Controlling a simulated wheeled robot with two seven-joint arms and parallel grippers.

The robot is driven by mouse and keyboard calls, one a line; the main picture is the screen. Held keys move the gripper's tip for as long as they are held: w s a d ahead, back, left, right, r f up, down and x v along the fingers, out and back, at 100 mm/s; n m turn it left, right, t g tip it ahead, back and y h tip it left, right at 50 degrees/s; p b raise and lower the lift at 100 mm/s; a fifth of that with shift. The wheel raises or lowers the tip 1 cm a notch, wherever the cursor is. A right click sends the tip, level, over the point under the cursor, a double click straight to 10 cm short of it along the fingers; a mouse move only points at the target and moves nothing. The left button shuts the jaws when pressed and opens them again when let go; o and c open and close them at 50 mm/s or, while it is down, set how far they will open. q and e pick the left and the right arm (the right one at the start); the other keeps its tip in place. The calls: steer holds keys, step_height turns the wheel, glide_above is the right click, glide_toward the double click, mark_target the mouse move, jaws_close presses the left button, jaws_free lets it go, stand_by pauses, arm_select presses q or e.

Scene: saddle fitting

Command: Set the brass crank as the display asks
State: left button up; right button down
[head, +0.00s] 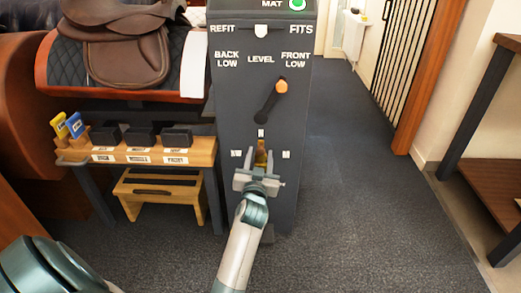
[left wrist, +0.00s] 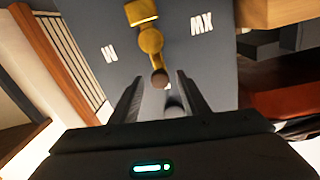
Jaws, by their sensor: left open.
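A dark grey console (head: 228,118) stands in the middle of the head view. The brass crank (head: 261,154) is low on its front face, partly hidden by my left gripper (head: 258,171). In the left wrist view the brass crank (left wrist: 151,40) shows better, its dark-ended knob lying between and beyond the fingertips of my left gripper (left wrist: 159,84), which is open. I cannot tell if they touch. Small white labels flank the crank. A black lever with an orange knob (head: 281,87) points to the upper right, towards FRONT LOW. The display's top is cut off; "MAT" and a green light (head: 297,4) show.
A brown saddle (head: 125,40) rests on a stand at the left. A wooden shelf (head: 190,150) holds several dark blocks and blue and yellow tags, above a step stool (head: 160,190). Carpet is free to the right, before a wooden table (head: 490,170).

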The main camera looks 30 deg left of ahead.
arm_select(q)
steer(key=shift+w+a, duration=0.2)
steer(key=shift+w, duration=0.15)
jaws_close()
